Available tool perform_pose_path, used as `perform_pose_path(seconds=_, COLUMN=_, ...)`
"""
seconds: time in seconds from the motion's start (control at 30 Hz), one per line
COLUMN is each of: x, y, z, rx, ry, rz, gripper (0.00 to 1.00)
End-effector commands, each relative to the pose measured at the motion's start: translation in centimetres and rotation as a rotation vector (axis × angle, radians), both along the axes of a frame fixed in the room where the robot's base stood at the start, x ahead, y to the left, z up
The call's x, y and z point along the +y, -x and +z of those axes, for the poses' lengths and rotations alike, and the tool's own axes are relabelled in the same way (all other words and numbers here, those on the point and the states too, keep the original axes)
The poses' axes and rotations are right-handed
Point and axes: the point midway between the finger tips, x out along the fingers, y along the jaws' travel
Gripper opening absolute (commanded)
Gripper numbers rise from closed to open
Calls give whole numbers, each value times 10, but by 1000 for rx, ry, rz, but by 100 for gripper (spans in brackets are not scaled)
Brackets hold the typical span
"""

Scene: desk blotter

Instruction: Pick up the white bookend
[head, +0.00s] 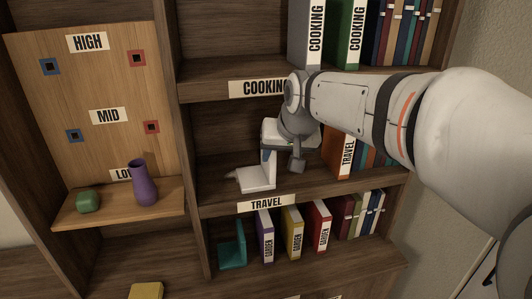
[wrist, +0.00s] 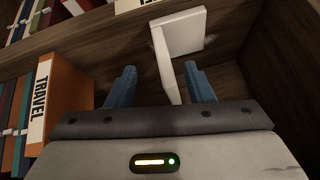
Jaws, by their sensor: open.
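The white bookend (head: 257,179) stands on the shelf labelled TRAVEL, with its flat foot toward the shelf front. It also shows in the wrist view (wrist: 184,34), where its thin upright plate reaches down between my two blue fingers. My gripper (wrist: 160,80) is open around the plate, which is nearer the right finger than the left. In the head view my gripper (head: 272,156) is at the bookend's upright part and hides some of it.
An orange TRAVEL book (head: 338,160) stands right of my gripper, with more books beyond. The shelf labelled COOKING (head: 258,88) is above. A teal bookend (head: 232,250) and garden books (head: 293,232) are below. A purple vase (head: 143,185) stands on the left ledge.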

Motion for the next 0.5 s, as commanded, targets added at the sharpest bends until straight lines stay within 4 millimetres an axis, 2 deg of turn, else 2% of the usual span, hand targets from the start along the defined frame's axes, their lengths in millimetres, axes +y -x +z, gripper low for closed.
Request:
perform_pose_path(seconds=0.1, x=8, y=-20, z=1, rx=3, ry=1, rz=1, gripper=47)
perform_pose_path(seconds=0.2, x=13, y=-32, z=0, rx=3, ry=1, rz=1, gripper=47)
perform_pose_path(seconds=0.37, x=17, y=-41, z=-1, rx=2, ry=1, rz=2, gripper=47)
perform_pose_path(seconds=0.5, x=20, y=-48, z=-12, rx=4, ry=2, rz=2, gripper=47)
